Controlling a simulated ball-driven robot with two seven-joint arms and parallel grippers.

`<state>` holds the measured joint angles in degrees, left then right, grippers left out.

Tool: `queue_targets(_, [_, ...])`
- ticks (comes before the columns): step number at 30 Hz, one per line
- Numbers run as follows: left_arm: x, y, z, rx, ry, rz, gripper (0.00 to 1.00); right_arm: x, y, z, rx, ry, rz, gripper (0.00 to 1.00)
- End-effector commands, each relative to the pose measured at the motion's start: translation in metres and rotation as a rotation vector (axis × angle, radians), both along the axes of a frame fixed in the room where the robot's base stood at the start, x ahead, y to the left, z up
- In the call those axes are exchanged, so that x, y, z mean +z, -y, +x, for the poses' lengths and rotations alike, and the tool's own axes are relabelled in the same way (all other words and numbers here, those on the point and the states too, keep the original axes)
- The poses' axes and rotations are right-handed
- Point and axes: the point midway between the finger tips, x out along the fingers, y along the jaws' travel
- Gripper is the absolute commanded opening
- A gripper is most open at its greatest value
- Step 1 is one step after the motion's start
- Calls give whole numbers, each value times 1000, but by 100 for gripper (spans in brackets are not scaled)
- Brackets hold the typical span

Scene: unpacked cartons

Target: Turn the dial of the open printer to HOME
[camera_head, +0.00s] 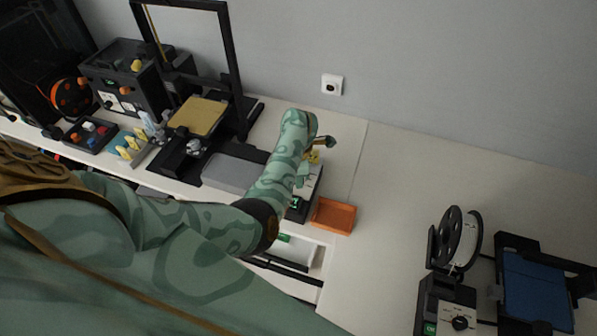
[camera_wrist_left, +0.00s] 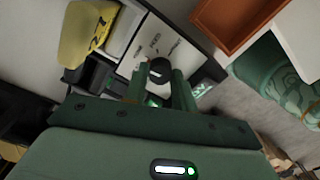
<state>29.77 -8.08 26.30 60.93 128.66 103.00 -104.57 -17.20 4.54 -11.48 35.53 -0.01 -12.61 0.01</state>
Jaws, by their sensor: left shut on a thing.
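A black dial (camera_wrist_left: 160,68) stands on a pale control panel (camera_wrist_left: 138,50) with small printed words in the left wrist view. The words are too small to read surely. A pale mark shows on the dial, toward its left side. My left gripper (camera_wrist_left: 159,88) is shut on the dial, a finger on each side. In the head view my left gripper (camera_head: 302,180) is over the panel beside the orange tray, and my forearm hides much of it. A lit green display (camera_head: 295,203) shows on the unit. My right gripper is not in view.
An orange tray (camera_head: 333,216) lies right beside the panel. A yellow block (camera_wrist_left: 88,32) with black marks sits next to it. A black-framed printer with a yellow bed (camera_head: 199,116) stands left; a blue-bedded printer (camera_head: 537,292) stands right. Bare tabletop (camera_head: 400,190) lies between.

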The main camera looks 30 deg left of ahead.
Motion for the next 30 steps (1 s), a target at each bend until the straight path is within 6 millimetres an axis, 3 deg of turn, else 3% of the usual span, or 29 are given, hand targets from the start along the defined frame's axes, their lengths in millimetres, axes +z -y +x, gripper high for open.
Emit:
queue_targets(9, [1, 0, 1, -112, 2, -1, 4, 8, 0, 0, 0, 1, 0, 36])
queue_targets(25, [0, 0, 1, -132, 1, 0, 4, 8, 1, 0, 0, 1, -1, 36])
queue_targets(26, [0, 0, 1, -132, 1, 0, 35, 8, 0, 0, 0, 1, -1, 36])
queue_targets(27, [0, 0, 1, -132, 1, 0, 46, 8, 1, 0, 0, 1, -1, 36])
queue_targets(30, [0, 0, 1, -132, 1, 0, 48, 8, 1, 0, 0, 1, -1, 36])
